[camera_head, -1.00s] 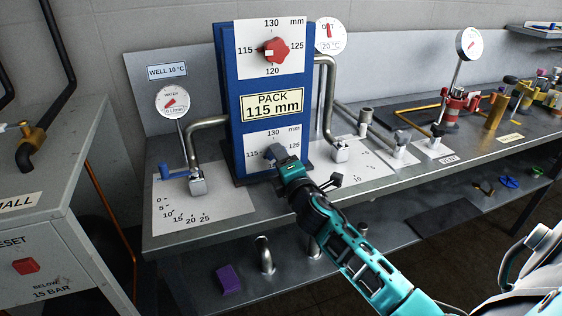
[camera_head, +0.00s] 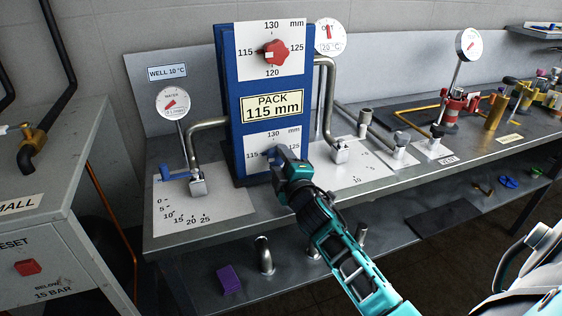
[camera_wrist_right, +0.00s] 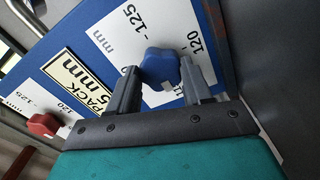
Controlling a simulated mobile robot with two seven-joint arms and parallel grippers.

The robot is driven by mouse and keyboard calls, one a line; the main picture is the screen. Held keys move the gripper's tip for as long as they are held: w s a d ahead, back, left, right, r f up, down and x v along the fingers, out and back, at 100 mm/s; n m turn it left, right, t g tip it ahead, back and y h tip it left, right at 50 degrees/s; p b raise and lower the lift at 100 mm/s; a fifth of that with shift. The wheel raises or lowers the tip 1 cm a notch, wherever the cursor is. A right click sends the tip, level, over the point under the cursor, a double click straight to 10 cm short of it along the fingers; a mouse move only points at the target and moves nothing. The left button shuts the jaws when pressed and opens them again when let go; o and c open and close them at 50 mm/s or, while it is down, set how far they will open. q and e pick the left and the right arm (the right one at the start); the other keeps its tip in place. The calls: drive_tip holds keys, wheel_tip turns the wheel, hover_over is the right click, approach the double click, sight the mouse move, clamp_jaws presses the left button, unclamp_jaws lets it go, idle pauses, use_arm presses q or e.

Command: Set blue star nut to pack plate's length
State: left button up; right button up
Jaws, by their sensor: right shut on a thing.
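The blue star nut (camera_wrist_right: 160,67) sits on the lower dial of the blue pack (camera_head: 232,120). It shows between the two fingers of my right gripper (camera_wrist_right: 160,85) in the right wrist view. In the head view my right gripper (camera_head: 282,160) is shut on the nut and covers part of it. The pack plate (camera_head: 272,106) reads "PACK 115 mm". The lower scale (camera_head: 258,140) shows 115 at left, 130 at top and 125 at right; its lower part is hidden by my gripper. My left gripper is not in view.
A red star nut (camera_head: 276,52) is on the upper scale, its white mark toward 115. Bent pipes (camera_head: 325,95) flank the pack. A blue-handled valve (camera_head: 166,171) stands left. A purple block (camera_head: 228,279) lies on the lower shelf.

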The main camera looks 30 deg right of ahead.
idle(0.3)
drive_tip(key=o, duration=1)
drive_tip(key=shift+o, duration=0.2)
drive_tip(key=shift+s, duration=0.1)
drive_tip(key=v, duration=1.2)
drive_tip(key=shift+s+a, duration=0.15)
drive_tip(key=shift+s, duration=0.2)
drive_tip(key=s+a+f+m+g+y, duration=0.3)
drive_tip(key=s+a+f, duration=0.3)
drive_tip(key=f, duration=0.3)
drive_tip(key=s+a+f+m+g+y, duration=0.3)
drive_tip(key=s+a+f+m, duration=0.3)
drive_tip(key=a+f, duration=0.2)
wheel_tip(320, 180, down, 3)
drive_tip(key=shift+r+g, duration=0.25)
drive_tip(key=shift+g, duration=0.15)
